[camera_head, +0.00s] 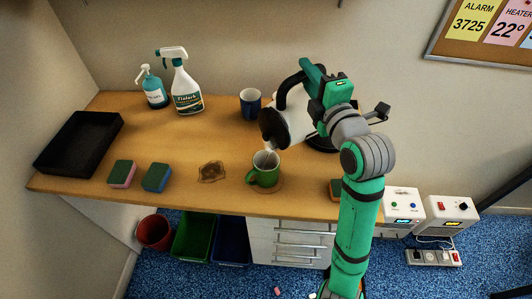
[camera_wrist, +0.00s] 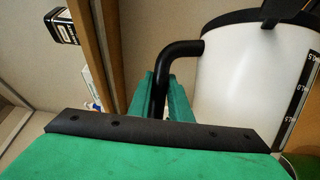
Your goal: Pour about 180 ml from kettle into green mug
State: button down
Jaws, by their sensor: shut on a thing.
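My gripper (camera_head: 312,82) is shut on the black handle of the kettle, which also shows between the green fingers in the wrist view (camera_wrist: 161,88). The kettle (camera_head: 296,117) is white with a black lid and is held in the air, tilted with its spout down to the left. The spout is just above the mouth of the green mug (camera_head: 264,170). A pale patch shows between spout and mug; I cannot clearly tell whether it is flowing water. The mug stands upright on a round coaster (camera_head: 279,187). The kettle's white body (camera_wrist: 250,85) and level marks show in the wrist view.
A blue mug (camera_head: 250,103) stands behind. A black base (camera_head: 322,144) sits behind my arm.

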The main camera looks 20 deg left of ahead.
jog(key=shift+s+d+r, duration=0.1)
jog(key=shift+r, duration=0.1)
jog(key=shift+s+a+r, duration=0.1)
jog(key=shift+s+a, duration=0.15)
jog(key=shift+a, duration=0.05)
dwell(0.6)
